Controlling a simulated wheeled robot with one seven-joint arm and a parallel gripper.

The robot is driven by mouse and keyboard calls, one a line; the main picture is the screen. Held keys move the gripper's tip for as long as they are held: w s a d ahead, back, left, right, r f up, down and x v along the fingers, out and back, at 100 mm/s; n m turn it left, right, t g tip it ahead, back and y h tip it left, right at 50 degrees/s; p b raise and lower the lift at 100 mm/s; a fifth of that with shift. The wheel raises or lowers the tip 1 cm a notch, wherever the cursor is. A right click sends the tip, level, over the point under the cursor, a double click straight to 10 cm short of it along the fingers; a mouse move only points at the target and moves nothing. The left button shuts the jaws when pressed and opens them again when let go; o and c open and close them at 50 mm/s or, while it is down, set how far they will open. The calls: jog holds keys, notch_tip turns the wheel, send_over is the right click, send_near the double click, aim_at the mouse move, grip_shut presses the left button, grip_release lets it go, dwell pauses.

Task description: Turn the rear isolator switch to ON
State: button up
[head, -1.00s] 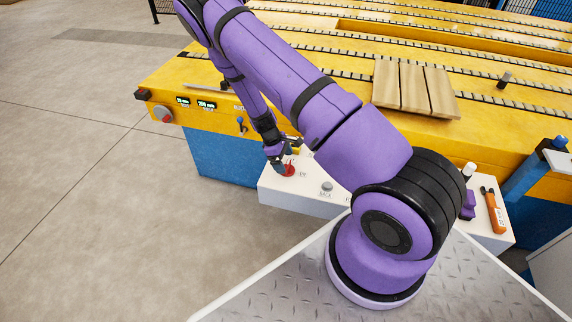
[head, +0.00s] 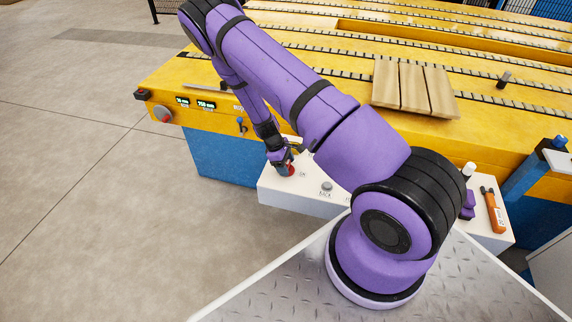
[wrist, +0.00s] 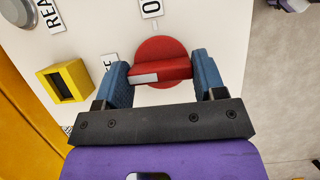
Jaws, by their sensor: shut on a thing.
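The red rotary switch (wrist: 158,46) is a round disc with a raised bar handle, set on the white panel. In the wrist view my gripper (wrist: 160,68) has its two blue fingers at the ends of the bar handle and is shut on it. The bar lies nearly crosswise in that view, with a pale mark at its left end. A label starting with "O" sits above the disc, and another label is partly hidden by the left finger. In the head view my gripper (head: 283,164) covers part of the red switch (head: 287,171).
A yellow block with a dark slot (wrist: 65,83) stands left of the switch on the panel. A grey round button (head: 327,187) is to its right in the head view. An orange tool (head: 495,210) lies at the panel's right end. The yellow conveyor bed (head: 300,90) rises behind.

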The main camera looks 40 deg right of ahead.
jog(key=shift+m, duration=0.3)
jog(key=m+y, duration=0.1)
jog(key=m, duration=0.2)
jog(key=shift+d+m+g+y, duration=0.1)
jog(key=shift+m+g+y, duration=0.2)
jog(key=shift+g, duration=0.1)
jog(key=m, duration=0.2)
jog(key=m+y, duration=0.1)
jog(key=m, duration=0.1)
jog(key=shift+w+d+m+y, duration=0.1)
jog(key=shift+m+y, duration=0.2)
jog(key=m+y, duration=0.1)
jog(key=m, duration=0.3)
jog(key=shift+y, duration=0.3)
jog(key=shift+m+t+y, duration=0.35)
jog(key=shift+m, duration=0.9)
jog(key=shift+m+t+y, duration=0.35)
jog(key=shift+m, duration=0.9)
jog(key=o, duration=0.9)
